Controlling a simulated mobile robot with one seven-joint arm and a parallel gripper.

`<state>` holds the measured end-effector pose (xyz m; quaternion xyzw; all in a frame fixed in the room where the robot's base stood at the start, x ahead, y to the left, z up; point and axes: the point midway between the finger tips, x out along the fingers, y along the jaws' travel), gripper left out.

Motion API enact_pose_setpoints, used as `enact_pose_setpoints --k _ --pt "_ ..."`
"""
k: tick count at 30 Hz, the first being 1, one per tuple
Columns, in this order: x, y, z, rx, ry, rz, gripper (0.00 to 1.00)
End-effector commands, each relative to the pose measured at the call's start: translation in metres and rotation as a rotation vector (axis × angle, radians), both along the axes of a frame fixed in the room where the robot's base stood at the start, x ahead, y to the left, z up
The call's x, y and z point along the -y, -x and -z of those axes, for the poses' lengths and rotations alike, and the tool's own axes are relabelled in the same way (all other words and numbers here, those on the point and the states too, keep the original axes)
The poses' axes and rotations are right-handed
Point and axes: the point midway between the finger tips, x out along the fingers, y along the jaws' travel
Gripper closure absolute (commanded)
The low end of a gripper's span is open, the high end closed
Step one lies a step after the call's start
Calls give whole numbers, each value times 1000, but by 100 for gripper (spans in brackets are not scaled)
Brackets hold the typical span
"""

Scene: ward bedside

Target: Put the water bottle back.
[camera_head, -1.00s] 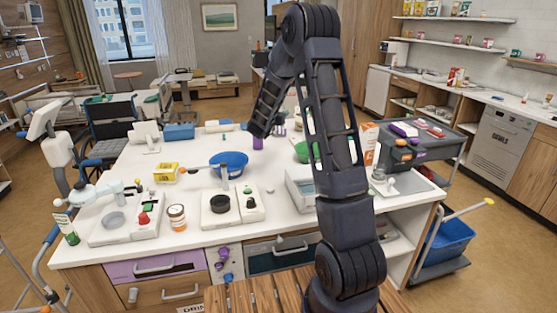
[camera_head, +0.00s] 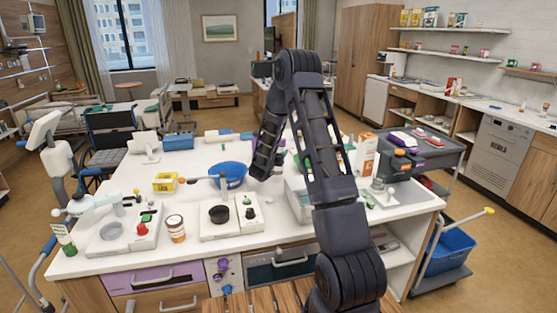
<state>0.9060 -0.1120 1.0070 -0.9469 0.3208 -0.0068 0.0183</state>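I cannot pick out the water bottle with certainty. A white and blue cylinder (camera_head: 217,135) lies near the back edge of the white worktop (camera_head: 185,205), too small to identify. My arm rises in front of the worktop, bends at the elbow and slopes down to the left. Its far end is just right of the blue bowl (camera_head: 229,175). My gripper's fingers do not show, so I cannot see whether they hold anything.
An orange-labelled jar (camera_head: 176,228) and a white unit with a black round top (camera_head: 203,230) stand at the front. A yellow box (camera_head: 165,183) is left of the bowl. Bare worktop lies between items.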

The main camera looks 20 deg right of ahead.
Motion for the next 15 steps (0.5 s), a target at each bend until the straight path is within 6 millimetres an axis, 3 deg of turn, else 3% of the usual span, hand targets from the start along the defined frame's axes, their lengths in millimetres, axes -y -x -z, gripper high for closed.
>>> enact_pose_setpoints --k 8,15 --pt "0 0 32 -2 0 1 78" --pt "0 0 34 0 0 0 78"
